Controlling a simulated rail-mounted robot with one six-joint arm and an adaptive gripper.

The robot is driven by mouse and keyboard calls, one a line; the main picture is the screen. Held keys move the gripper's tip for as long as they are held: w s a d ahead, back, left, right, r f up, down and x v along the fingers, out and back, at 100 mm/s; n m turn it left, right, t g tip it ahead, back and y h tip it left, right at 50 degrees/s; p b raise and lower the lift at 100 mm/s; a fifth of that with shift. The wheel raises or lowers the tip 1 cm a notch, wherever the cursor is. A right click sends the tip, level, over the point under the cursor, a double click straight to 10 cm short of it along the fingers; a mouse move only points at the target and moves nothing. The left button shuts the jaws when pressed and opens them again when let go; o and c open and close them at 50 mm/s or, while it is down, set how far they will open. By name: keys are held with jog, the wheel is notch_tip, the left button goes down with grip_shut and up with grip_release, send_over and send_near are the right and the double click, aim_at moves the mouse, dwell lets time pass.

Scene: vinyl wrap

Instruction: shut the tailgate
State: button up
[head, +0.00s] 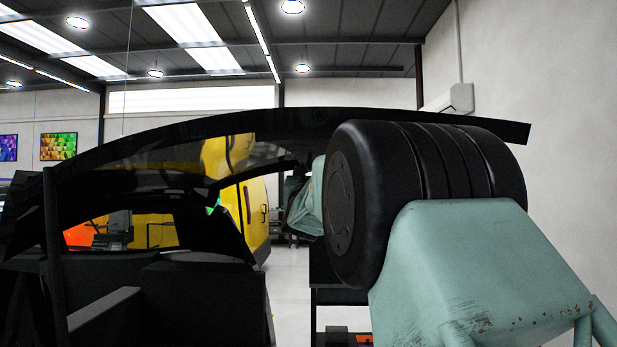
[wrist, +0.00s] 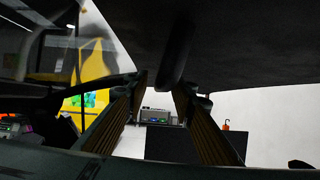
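The black tailgate (head: 270,122) is raised. It arches from the car at the left to a free edge at the upper right, partly behind my arm. In the wrist view its dark underside (wrist: 240,40) fills the upper right. A dark rounded bar (wrist: 174,58) hangs from that underside near my fingertips; I cannot tell if it touches them. My gripper (wrist: 163,88) is open, with a clear gap between its two ribbed fingers.
The dark car body (head: 160,300) with its open rear is at the lower left. A yellow vehicle (head: 252,205) stands behind it. A pale wall (head: 560,120) is at the right. Pale open floor (head: 288,280) shows between the car and my arm.

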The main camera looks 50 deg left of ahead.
jog(key=shift+d, duration=0.1)
jog(key=v, duration=1.2)
dwell(0.4)
jog(key=shift+c, duration=0.3)
